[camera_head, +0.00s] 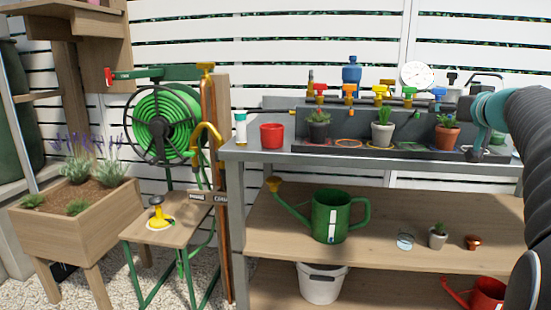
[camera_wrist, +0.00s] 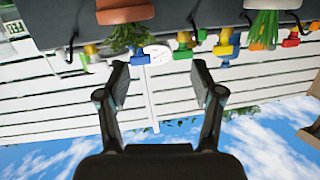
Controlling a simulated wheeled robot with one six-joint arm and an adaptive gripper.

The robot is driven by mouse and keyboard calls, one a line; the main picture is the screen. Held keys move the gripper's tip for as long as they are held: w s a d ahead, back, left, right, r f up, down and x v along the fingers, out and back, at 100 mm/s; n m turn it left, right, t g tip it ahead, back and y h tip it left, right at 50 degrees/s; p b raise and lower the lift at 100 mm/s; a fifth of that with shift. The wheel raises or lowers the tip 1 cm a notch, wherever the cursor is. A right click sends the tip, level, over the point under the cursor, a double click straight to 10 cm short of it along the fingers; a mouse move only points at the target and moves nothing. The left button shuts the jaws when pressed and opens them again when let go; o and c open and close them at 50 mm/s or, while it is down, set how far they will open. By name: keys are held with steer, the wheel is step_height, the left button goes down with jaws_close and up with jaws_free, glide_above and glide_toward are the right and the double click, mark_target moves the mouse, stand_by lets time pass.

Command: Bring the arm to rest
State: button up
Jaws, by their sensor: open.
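My gripper (camera_wrist: 161,85) shows in the wrist view with its two dark fingers spread apart and nothing between them. The wrist picture is upside down, with sky at the bottom and the potting bench at the top. In the head view my dark arm with a teal joint stands at the right edge, in front of the right end of the bench. My gripper's fingers cannot be made out there.
The grey bench (camera_head: 240,153) carries a red pot (camera_head: 272,136), a white bottle (camera_head: 240,128) and potted plants, including a grey pot (camera_head: 382,134). A green watering can (camera_head: 330,218) stands on the shelf below. A hose reel (camera_head: 163,125) and small stool (camera_head: 170,232) stand left.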

steer(key=s+a+f+n+g+y+p, duration=0.15)
steer(key=s+a+f, duration=0.25)
steer(key=a, duration=0.4)
steer(key=s+a+f+g+y, duration=0.1)
steer(key=s+a+f+g, duration=0.2)
steer(key=a, duration=0.4)
steer(key=s+a+f+g+y+p, duration=0.1)
steer(key=s+a+f, duration=0.35)
steer(key=a, duration=0.35)
steer(key=s+a+f+g+h+p, duration=0.1)
steer(key=s+a+f+g, duration=0.1)
steer(key=s+f, duration=0.5)
steer(key=s+a+f+g+h+p, duration=0.1)
steer(key=s+a+f+g+p, duration=0.1)
steer(key=s+f, duration=0.6)
steer(key=s+a+g, duration=0.1)
steer(key=s+a, duration=0.1)
steer(key=s, duration=0.1)
steer(key=shift+s+a, duration=0.25)
steer(key=shift+s, duration=0.05)
